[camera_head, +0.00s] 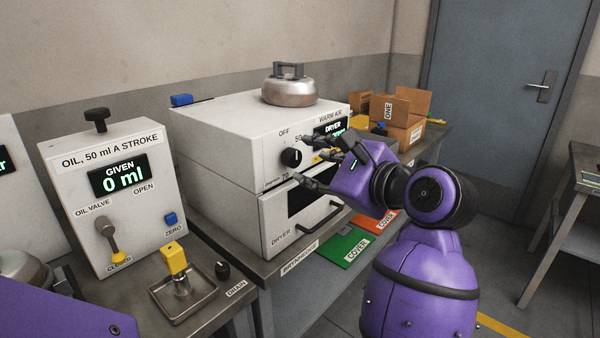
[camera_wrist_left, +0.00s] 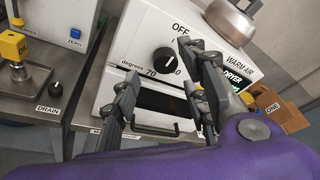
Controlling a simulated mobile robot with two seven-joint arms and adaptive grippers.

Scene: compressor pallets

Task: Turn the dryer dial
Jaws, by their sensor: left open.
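The dryer dial (camera_head: 291,157) is a round black knob with a white pointer mark, on the front of the white dryer (camera_head: 222,150). OFF is printed above it and 70 below. My left gripper (camera_head: 292,164) is open at the dryer's front, its dark fingers above and below the dial. In the left wrist view the dial (camera_wrist_left: 165,61) shows between the spread fingers (camera_wrist_left: 160,72); I cannot tell whether either finger touches it. The dryer display (camera_head: 328,128) is partly hidden by my fingers. My right gripper is not in view.
Green (camera_head: 343,248) and red cover mats lie at the right. The oil dispenser (camera_head: 118,190) stands left, and cardboard boxes (camera_head: 401,112) stand behind my gripper.

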